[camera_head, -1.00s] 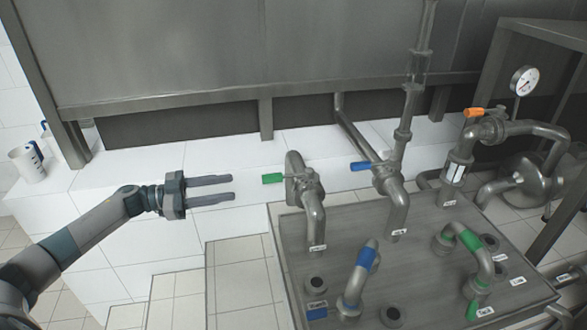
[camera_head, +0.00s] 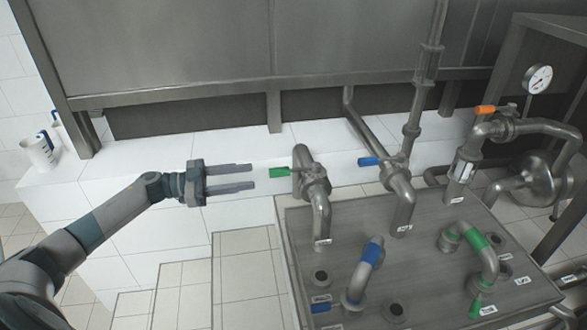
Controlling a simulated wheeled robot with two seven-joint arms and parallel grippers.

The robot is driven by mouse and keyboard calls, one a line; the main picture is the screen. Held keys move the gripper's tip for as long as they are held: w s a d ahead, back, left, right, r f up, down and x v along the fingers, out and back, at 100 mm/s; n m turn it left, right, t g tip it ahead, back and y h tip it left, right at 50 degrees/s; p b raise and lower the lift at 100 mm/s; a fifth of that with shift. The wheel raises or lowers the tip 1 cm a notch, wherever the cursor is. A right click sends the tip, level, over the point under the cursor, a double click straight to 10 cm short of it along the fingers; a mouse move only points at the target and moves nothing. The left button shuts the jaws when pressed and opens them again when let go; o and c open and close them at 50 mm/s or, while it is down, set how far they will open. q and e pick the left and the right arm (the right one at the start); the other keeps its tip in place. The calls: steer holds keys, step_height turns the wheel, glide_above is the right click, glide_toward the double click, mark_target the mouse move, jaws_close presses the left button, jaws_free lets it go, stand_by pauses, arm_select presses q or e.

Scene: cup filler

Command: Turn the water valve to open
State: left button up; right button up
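Three valve handles show on the pipes: a green handle (camera_head: 280,172), a blue handle (camera_head: 369,161) and an orange handle (camera_head: 485,110). I cannot tell from their labels which is the water valve. The green handle points left from its pipe (camera_head: 315,180). My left gripper (camera_head: 253,178) is open and empty, its two fingers pointing right. Its fingertips are just left of the green handle, with a small gap between them in the picture. My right gripper is not in view.
A metal panel (camera_head: 385,245) carries bent pipes, one with a blue band (camera_head: 373,252) and one with green bands (camera_head: 478,240). A pressure gauge (camera_head: 538,79) is at the right. A white jug (camera_head: 40,152) stands on the tiled ledge (camera_head: 105,180) at the left.

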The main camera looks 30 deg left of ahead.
mark_target(294, 171)
arm_select(q)
steer(key=p+x, duration=0.4)
steer(key=x, duration=0.9)
steer(key=shift+r+p, duration=0.15)
steer(key=shift+p, duration=0.2)
steer(key=shift+w+d, duration=0.4)
steer(key=shift+d, duration=0.05)
jaws_close()
